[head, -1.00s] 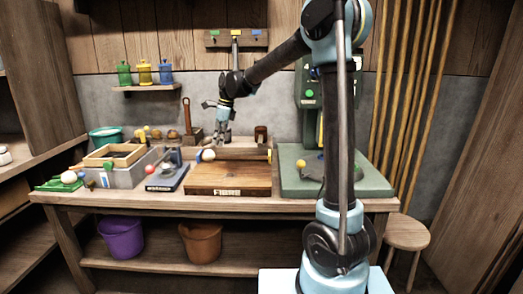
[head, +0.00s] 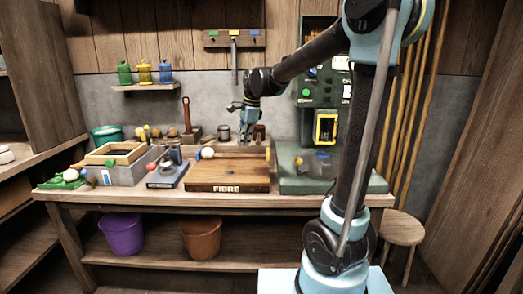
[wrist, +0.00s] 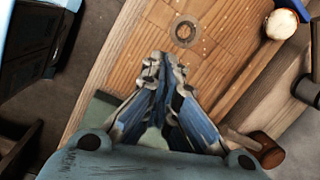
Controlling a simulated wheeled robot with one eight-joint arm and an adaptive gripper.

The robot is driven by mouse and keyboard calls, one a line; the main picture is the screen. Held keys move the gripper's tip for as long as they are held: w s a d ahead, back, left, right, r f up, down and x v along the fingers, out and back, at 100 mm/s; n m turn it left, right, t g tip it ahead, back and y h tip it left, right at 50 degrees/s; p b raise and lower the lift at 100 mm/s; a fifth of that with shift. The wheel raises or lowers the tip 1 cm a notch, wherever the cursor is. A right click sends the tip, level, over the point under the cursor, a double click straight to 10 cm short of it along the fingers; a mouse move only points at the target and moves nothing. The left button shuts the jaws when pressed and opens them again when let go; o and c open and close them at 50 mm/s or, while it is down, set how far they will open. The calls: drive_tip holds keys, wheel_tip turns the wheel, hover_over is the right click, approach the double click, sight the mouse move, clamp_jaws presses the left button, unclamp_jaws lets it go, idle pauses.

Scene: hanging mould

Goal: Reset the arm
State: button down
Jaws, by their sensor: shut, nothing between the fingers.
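My arm reaches in from the right and bends down to the gripper. The gripper appears clear of the bench and holds no object.
A white ball (head: 207,153) lies near the board's left rear. A green machine (head: 322,110) stands at the right, partly behind my arm. A grey tray (head: 130,172) is at the left. A stool (head: 402,228) stands right of the bench.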

drive_tip(key=s+d+f+n, duration=0.1)
drive_tip(key=s+d+n, duration=0.3)
drive_tip(key=s+d, duration=0.45)
drive_tip(key=s+d+f+n+t+h, duration=0.1)
drive_tip(key=s+d+f+n+h, duration=0.1)
drive_tip(key=s+d+f+n, duration=0.8)
drive_tip(key=s+d+f, duration=0.4)
drive_tip(key=s+d, duration=0.3)
drive_tip(key=s, duration=0.1)
drive_tip(key=shift+s+d+f+n, duration=0.25)
drive_tip(key=shift+s+f+n, duration=0.05)
drive_tip(key=shift+s+f, duration=0.1)
